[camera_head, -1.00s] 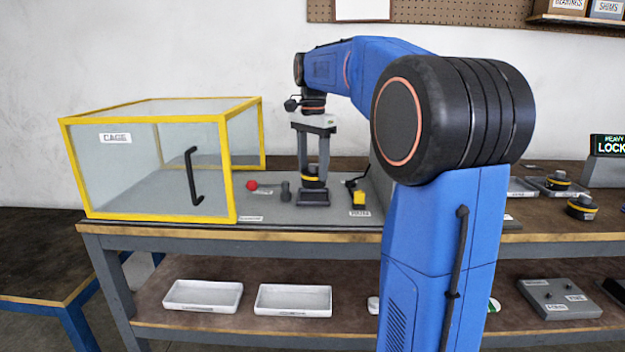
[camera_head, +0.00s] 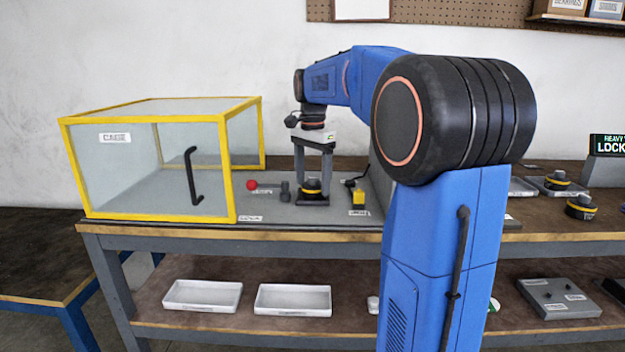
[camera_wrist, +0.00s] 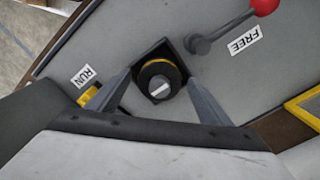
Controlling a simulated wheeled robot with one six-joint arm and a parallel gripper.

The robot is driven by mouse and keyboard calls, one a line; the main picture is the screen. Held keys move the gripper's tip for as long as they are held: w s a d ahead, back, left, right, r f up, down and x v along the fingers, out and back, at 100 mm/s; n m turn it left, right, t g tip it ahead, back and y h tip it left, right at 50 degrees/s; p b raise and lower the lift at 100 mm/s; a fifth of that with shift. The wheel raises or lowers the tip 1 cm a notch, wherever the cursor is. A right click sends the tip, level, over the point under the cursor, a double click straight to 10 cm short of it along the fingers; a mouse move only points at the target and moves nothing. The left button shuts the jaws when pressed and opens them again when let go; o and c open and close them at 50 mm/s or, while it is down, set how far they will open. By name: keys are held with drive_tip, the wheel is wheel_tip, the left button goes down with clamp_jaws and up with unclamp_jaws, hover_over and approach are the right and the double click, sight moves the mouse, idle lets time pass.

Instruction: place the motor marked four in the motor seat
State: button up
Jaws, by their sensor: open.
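A black motor with a yellow band (camera_head: 312,187) sits upright on the dark square motor seat (camera_head: 312,201) on the grey bench panel. In the wrist view the motor (camera_wrist: 158,82) shows from above within the dark seat plate (camera_wrist: 178,52), with a light bar on its top. No number can be read on it. My gripper (camera_head: 313,178) is open, pointing down, with one finger on each side of the motor. In the wrist view gaps show between the fingers and the motor. Whether the motor is fully down in the seat is hard to tell.
A red-knobbed lever (camera_head: 252,185) lies just left of the seat, near a FREE label (camera_wrist: 244,40). A yellow block (camera_head: 359,199) stands to the right. The yellow-framed cage (camera_head: 229,170) is farther left. Other motors (camera_head: 581,207) stand at the right of the bench.

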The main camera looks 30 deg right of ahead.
wheel_tip(320, 180, up, 12)
drive_tip(key=shift+r, duration=0.15)
idle(0.5)
drive_tip(key=s+a+f+n+t, duration=0.1)
drive_tip(key=s+a+f+n, duration=0.35)
drive_tip(key=s, duration=0.25)
drive_tip(key=s+a+f+n+t, duration=0.1)
drive_tip(key=s+a+f+n, duration=0.2)
drive_tip(key=s+a+f, duration=0.4)
drive_tip(key=s+a+f+n+t, duration=0.2)
drive_tip(key=s+f+n, duration=0.6)
drive_tip(key=s+f, duration=0.8)
drive_tip(key=shift+a+f+t, duration=0.35)
drive_tip(key=shift+a+t, duration=0.05)
drive_tip(key=shift+a, duration=0.65)
drive_tip(key=shift+s, duration=0.1)
drive_tip(key=shift+c, duration=0.3)
